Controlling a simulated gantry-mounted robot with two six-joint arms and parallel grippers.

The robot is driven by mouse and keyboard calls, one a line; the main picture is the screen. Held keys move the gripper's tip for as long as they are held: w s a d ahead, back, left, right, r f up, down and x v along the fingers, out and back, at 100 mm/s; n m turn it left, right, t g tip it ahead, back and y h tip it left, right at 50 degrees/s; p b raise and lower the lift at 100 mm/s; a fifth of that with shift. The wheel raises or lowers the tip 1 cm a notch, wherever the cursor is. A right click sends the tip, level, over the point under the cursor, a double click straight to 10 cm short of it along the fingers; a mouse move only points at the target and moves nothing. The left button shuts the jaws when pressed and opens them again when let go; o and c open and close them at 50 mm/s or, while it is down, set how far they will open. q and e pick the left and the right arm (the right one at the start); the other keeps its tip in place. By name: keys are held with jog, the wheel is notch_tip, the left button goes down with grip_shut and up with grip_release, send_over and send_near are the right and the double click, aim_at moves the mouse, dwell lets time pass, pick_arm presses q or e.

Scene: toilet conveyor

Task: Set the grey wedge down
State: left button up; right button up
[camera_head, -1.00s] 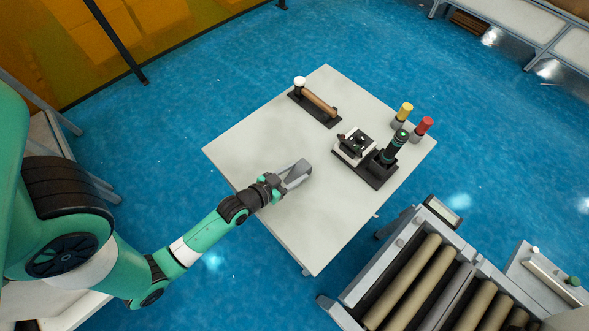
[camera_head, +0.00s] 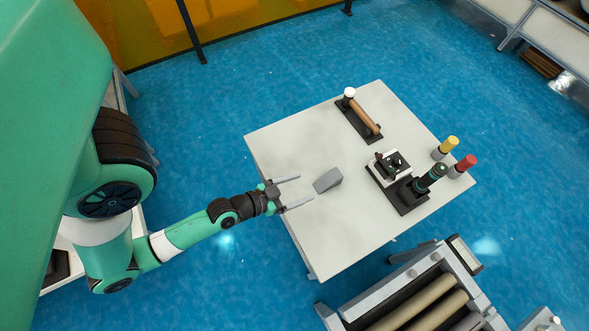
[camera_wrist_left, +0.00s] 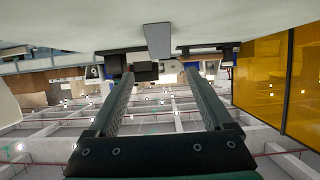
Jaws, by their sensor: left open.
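The grey wedge (camera_head: 327,181) rests on the white table (camera_head: 300,229), left of the table's middle in the head view. My left gripper (camera_head: 296,192) is open and empty, its two fingers spread just to the left of the wedge with a small gap. In the left wrist view the wedge (camera_wrist_left: 158,41) shows at the top middle, beyond the open fingers (camera_wrist_left: 163,82). That view looks upside down, with the table (camera_wrist_left: 220,18) along its top edge. My right gripper is not in view.
A dark stand with a brown roller handle (camera_head: 362,116) is at the back of the table. A black-and-white device (camera_head: 390,167) with a dark upright handle (camera_head: 431,178) stands at the right, near yellow (camera_head: 448,146) and red (camera_head: 464,164) knobs. A roller conveyor (camera_head: 425,305) lies in front.

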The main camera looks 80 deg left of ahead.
pick_arm(q)
jog(key=shift+v, duration=0.95)
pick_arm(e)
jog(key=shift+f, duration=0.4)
